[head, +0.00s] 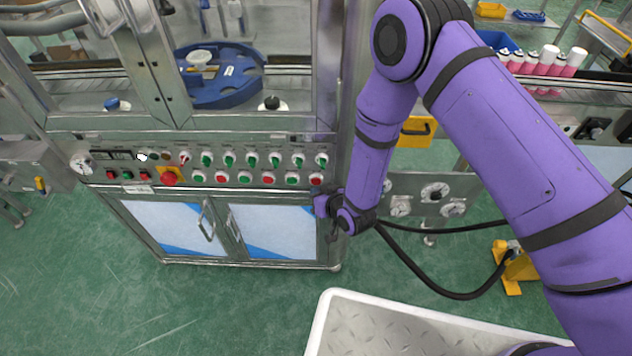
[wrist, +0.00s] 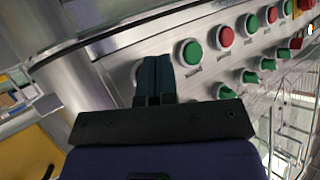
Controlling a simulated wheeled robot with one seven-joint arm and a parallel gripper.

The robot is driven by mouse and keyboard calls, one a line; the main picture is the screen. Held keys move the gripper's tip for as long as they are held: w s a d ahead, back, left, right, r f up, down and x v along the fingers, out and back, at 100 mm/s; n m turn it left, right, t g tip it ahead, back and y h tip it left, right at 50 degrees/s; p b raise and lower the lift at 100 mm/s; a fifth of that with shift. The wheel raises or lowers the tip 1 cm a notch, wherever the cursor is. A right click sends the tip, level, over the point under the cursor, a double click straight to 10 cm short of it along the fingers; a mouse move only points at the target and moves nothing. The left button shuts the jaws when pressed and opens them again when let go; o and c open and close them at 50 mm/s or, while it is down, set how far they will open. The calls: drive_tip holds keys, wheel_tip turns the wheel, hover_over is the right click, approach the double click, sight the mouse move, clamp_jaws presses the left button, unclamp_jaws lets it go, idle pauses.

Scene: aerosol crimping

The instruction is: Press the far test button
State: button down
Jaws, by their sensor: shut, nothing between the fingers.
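The control panel (head: 130,176) on the machine front carries a lower row of round push buttons. In the head view its rightmost one is a red button (head: 316,179), with a green button (head: 292,177) and another red button (head: 268,177) to its left. No label is readable, so I cannot tell which is named the far test button. My gripper (wrist: 154,64) is shut and empty. In the wrist view its fingertips cover most of the row's end button, whose pale ring (wrist: 132,78) shows beside them. Contact cannot be told. The neighbouring green button (wrist: 188,52) is clear of the fingers.
A row of green selector knobs (head: 252,159) runs above the buttons. A red emergency stop (head: 169,179) sits at the panel's left. Cabinet doors (head: 270,230) are below.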

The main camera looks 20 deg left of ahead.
drive_tip(key=shift+w, duration=0.1)
idle(0.7)
drive_tip(key=shift+w+a, duration=0.1)
drive_tip(key=shift+w, duration=0.2)
drive_tip(key=shift+w+a, duration=0.1)
drive_tip(key=shift+w, duration=0.3)
idle(0.9)
drive_tip(key=shift+s, duration=0.1)
drive_tip(key=shift+s+d, duration=0.2)
drive_tip(key=shift+s, duration=0.5)
drive_tip(key=shift+s+d, duration=0.2)
drive_tip(key=shift+s, duration=0.6)
drive_tip(key=shift+s+d, duration=0.2)
drive_tip(key=shift+s, duration=0.65)
drive_tip(key=shift+s+d, duration=0.2)
drive_tip(key=shift+s, duration=0.6)
